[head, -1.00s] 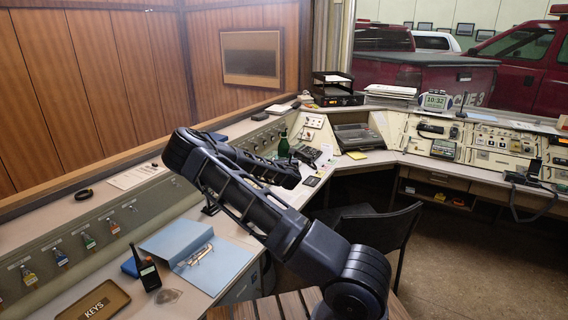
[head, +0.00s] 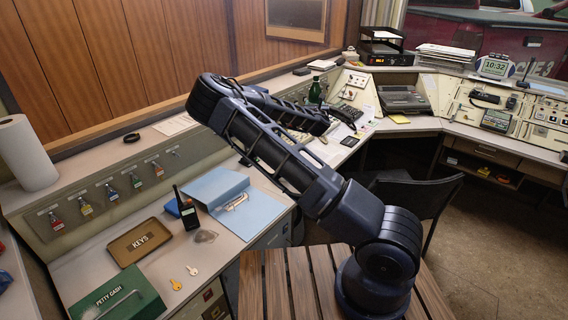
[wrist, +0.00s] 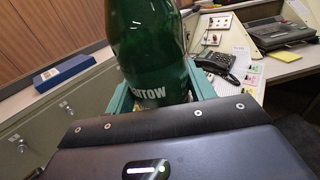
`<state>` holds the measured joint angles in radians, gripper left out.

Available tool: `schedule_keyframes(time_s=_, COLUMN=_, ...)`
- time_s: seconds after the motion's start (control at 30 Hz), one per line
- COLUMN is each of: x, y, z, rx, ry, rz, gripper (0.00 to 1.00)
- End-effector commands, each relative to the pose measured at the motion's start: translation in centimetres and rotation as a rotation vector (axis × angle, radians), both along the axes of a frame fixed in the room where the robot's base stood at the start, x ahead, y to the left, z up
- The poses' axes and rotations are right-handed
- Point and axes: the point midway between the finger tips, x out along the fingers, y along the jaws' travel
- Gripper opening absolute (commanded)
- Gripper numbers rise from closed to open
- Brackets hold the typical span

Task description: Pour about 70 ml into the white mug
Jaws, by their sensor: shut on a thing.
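A green glass bottle (wrist: 150,45) with white lettering fills the upper middle of the wrist view. My gripper (wrist: 162,92) is shut on it, with a teal finger on each side of its lower part. The bottle looks roughly upright, and its top is cut off there. In the head view the bottle (head: 315,92) shows small beyond my arm, above the console; the gripper is hidden there. I see no white mug in either view.
A black telephone (wrist: 220,65) lies beyond the bottle. On the left counter are a paper towel roll (head: 25,152), a green petty cash box (head: 118,296), a KEYS tray (head: 139,242), a handheld radio (head: 186,209) and a blue folder (head: 232,200). A dark chair (head: 415,200) stands right of my arm.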

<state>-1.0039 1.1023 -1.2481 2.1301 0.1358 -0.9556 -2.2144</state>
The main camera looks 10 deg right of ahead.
Motion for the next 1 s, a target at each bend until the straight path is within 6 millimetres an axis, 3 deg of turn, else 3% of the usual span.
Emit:
schedule_keyframes(time_s=0.47, x=-2.6, y=9.9, z=0.1, rx=-0.011, ry=-0.007, rz=-0.002, gripper=0.27)
schedule_keyframes(time_s=1.0, x=-7.4, y=20.2, z=0.1, rx=-0.002, ry=-0.005, rz=0.002, gripper=0.27)
